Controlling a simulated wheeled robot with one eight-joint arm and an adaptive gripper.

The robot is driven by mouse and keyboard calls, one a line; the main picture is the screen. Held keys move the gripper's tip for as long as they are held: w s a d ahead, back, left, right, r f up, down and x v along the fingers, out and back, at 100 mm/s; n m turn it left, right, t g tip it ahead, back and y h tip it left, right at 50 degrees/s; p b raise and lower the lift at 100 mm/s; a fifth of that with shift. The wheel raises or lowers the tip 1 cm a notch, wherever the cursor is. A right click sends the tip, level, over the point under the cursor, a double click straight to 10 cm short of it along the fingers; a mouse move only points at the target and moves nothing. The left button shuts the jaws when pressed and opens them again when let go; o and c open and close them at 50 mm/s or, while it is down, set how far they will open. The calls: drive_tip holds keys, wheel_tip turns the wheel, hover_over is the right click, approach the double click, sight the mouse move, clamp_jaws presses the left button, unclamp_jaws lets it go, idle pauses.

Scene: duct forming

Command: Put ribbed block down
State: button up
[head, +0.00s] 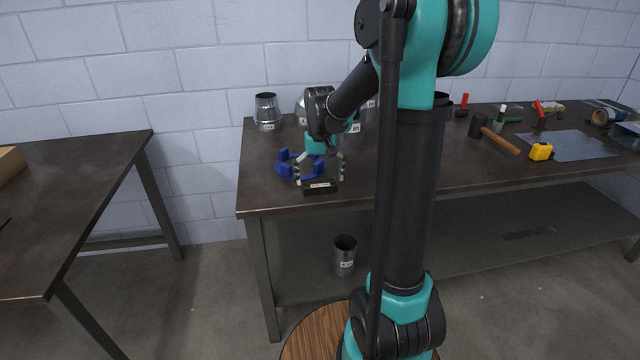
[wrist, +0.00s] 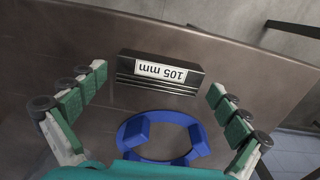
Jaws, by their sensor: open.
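The ribbed block (head: 320,187) is a dark bar with a white label. It lies on the dark workbench top near the front edge. In the wrist view the block (wrist: 158,88) shows its ribbed side and the label "105 mm", upside down. My gripper (head: 320,178) is over the bench with its fingers spread on either side of the block. In the wrist view the open fingers (wrist: 158,105) stand clear of both ends of the block, with gaps. A blue ring-shaped fixture (head: 288,167) with raised lugs sits just behind the block; it also shows in the wrist view (wrist: 127,132).
Metal duct pieces (head: 267,112) stand at the back of the bench. A mallet (head: 498,138), a yellow tape measure (head: 541,152) and a metal sheet (head: 580,146) lie to the right. A duct piece (head: 345,262) stands below. A second table (head: 60,190) is at left, across a gap.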

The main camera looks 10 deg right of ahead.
sight(320, 184)
wheel_tip(320, 184, up, 10)
drive_tip(key=s+d+f+t, duration=0.2)
drive_tip(key=s+f, duration=0.7)
drive_tip(key=s, duration=0.1)
drive_tip(key=s+d+f+t, duration=0.2)
drive_tip(key=s+f, duration=0.7)
drive_tip(key=s, duration=0.2)
